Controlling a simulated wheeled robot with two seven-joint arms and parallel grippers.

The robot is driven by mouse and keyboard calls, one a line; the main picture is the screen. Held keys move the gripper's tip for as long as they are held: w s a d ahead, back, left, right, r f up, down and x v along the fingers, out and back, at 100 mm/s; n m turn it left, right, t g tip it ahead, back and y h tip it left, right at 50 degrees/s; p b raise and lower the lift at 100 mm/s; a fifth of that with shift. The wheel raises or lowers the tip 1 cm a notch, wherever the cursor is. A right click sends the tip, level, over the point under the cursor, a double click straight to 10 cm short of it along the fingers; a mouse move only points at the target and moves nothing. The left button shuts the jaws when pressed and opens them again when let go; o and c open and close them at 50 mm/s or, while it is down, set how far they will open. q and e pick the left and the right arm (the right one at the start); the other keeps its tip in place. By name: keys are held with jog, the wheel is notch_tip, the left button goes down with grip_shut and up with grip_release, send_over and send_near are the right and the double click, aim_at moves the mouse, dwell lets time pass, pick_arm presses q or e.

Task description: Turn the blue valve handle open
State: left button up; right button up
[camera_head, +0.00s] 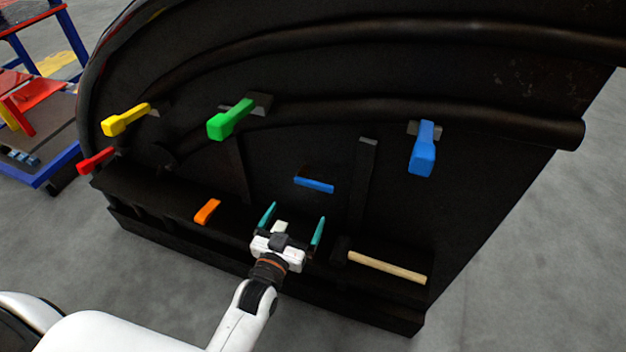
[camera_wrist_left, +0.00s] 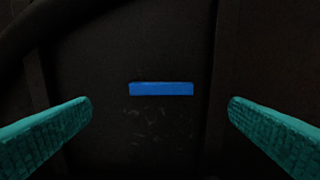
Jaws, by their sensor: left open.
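A flat blue bar (camera_head: 314,185) sits on the middle of the dark nosecone panel, tilted slightly down to the right in the head view. A larger blue lever handle (camera_head: 422,150) is at the panel's right, pointing down. I cannot tell for sure which is the valve handle. My left gripper (camera_head: 295,213) is open and empty, just below and in front of the blue bar, with teal fingers pointing at the panel. In the left wrist view the blue bar (camera_wrist_left: 161,88) lies horizontal and centred between the fingertips (camera_wrist_left: 160,103), apart from both. My right gripper is not in view.
Green (camera_head: 231,120), yellow (camera_head: 126,119) and red (camera_head: 96,161) handles are on the panel to the left. An orange block (camera_head: 207,211) and a wooden-handled hammer (camera_head: 387,267) lie on the panel's lower ledge (camera_head: 160,205). Dark pipes arch across the upper panel.

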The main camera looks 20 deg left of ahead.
aim_at(313, 184)
pick_arm(q)
jog(key=w, duration=1.2)
jog(key=shift+d+r+p, duration=0.1)
jog(key=shift+d+p, duration=0.2)
jog(key=shift+p, duration=0.1)
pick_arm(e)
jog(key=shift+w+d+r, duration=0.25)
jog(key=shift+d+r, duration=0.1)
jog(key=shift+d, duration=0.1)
